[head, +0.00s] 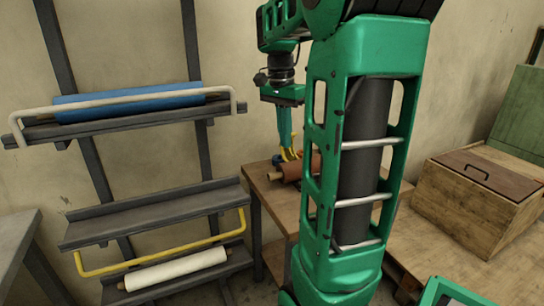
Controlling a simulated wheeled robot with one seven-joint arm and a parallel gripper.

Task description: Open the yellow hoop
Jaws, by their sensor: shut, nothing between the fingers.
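The yellow hoop (165,255) is a long thin bar with bent ends on the dark rack at the left. The middle shelf is bare. My gripper (291,155) points down over the small wooden table, to the right of the hoop and well apart from it. Its yellow fingertips are shut and empty, near a reddish-brown roll (292,171). The arm hides part of the table.
A white roll (175,269) lies on the lowest shelf, under the hoop. A blue roll (130,103) lies on the top shelf behind an upright white hoop (130,101). The wooden table (262,188) and a wooden box (470,208) stand to the right.

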